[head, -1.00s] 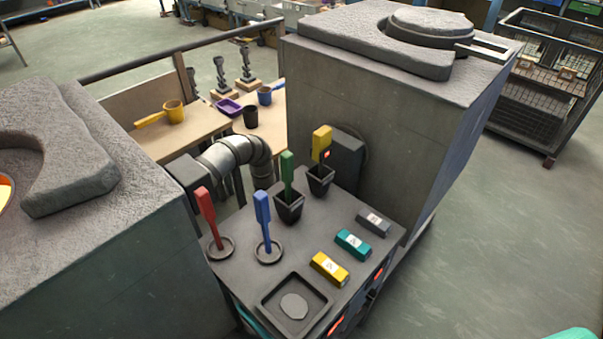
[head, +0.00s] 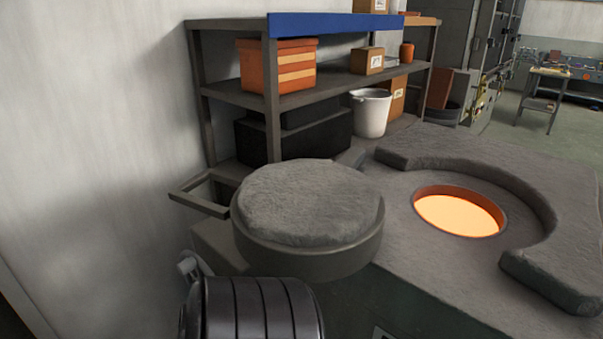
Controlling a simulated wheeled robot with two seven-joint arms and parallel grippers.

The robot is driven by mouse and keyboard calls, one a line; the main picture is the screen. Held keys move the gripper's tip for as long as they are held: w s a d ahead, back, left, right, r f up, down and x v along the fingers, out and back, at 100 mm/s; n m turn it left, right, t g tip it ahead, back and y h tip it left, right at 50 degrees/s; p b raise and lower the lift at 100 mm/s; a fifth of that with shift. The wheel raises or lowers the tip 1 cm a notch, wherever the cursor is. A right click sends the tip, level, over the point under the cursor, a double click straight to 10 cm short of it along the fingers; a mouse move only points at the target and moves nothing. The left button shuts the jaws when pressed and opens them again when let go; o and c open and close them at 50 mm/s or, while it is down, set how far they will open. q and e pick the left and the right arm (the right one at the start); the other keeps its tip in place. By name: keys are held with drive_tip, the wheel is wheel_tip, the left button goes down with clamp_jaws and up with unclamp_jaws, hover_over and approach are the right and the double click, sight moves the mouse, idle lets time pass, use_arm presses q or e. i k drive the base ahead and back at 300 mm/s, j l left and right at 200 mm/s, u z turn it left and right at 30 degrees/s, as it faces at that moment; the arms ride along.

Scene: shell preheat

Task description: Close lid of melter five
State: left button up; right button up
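A melter (head: 450,280) with a rough grey top stands at the right. Its round opening (head: 460,213) is uncovered and glows orange inside. A thick round grey lid (head: 308,205) is swung out to the left of the opening, clear of it. A flat bar handle (head: 200,198) sticks out from the lid's left side. A raised curved block partly surrounds the opening. I cannot read a number on this melter. Neither of my grippers shows in the head view.
A dark ribbed cylinder (head: 255,310) stands in front of the lid. Behind is a shelf rack (head: 225,95) with an orange crate (head: 278,66) and boxes; a white bucket (head: 370,112) is nearby. A pale wall (head: 90,130) bounds the left.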

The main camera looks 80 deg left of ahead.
sight(310, 220)
drive_tip(key=u, duration=0.4)
drive_tip(key=k+u, duration=0.1)
drive_tip(key=u, duration=0.35)
drive_tip(key=j+u, duration=0.1)
drive_tip(key=u, duration=0.3)
drive_tip(key=k+u, duration=0.1)
drive_tip(key=u, duration=0.3)
drive_tip(key=j+u, duration=0.1)
drive_tip(key=u, duration=0.3)
drive_tip(key=i+j+z, duration=0.2)
drive_tip(key=z, duration=0.2)
drive_tip(key=i+j+z, duration=0.15)
drive_tip(key=j+z, duration=0.2)
drive_tip(key=k+u, duration=0.25)
drive_tip(key=i+z, duration=0.3)
drive_tip(key=k+l, duration=0.05)
